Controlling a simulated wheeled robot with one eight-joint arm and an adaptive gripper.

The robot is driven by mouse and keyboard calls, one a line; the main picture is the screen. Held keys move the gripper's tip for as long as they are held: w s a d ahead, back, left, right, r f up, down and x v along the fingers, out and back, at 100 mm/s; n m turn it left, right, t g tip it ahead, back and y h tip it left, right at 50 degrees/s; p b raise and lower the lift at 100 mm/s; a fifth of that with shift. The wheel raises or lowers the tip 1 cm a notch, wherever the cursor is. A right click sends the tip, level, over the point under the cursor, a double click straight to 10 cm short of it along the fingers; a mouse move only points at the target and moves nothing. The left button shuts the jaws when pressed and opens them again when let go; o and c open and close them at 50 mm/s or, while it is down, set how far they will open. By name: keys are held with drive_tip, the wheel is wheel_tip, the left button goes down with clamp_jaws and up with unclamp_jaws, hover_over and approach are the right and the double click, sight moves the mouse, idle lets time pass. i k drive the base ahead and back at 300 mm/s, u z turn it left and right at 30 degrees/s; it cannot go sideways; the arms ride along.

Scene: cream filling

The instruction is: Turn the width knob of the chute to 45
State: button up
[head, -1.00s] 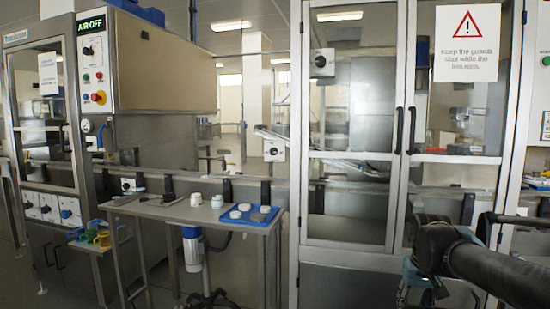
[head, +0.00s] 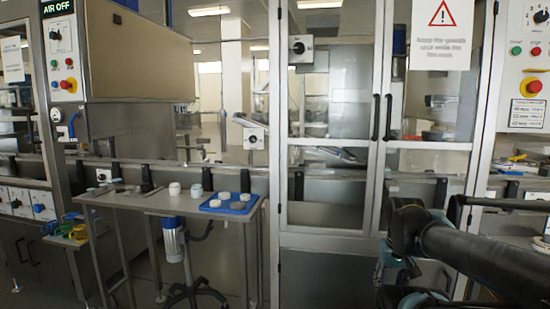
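A white box with a round black knob (head: 254,138) sits by the lower end of a sloping metal chute (head: 247,121), behind the rail and left of the glazed doors. A second white box with a black knob (head: 300,48) is higher up, near the door frame. I cannot read a scale on either, and no label tells which one sets the width. My dark arm reaches in from the lower right, in front of the right door. My gripper cannot be made out, and no fingertips show near either knob.
Glazed double doors (head: 377,175) with black handles stand shut. A narrow steel table (head: 150,203) with a blue tray (head: 229,209) stands in front of the line at left. A control panel (head: 525,70) is at far right. Some floor shows below the table.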

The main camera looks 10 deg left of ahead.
sight(253, 139)
drive_tip(key=z, duration=1)
drive_tip(key=k, duration=1.4)
drive_tip(key=u, duration=1.1)
drive_tip(key=i, duration=1)
drive_tip(key=z, duration=0.05)
